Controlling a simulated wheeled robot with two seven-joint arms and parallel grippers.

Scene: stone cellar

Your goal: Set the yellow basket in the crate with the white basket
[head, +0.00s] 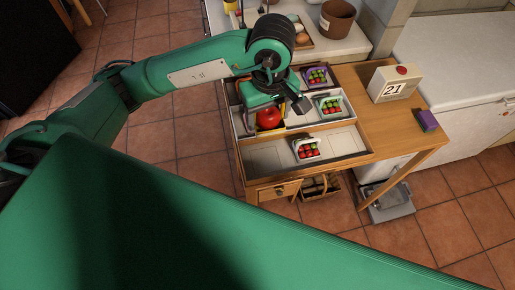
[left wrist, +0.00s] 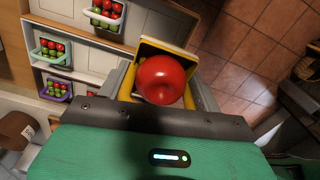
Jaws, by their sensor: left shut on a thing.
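That crate has bare floor on both sides of the white basket. My right gripper is not in view.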

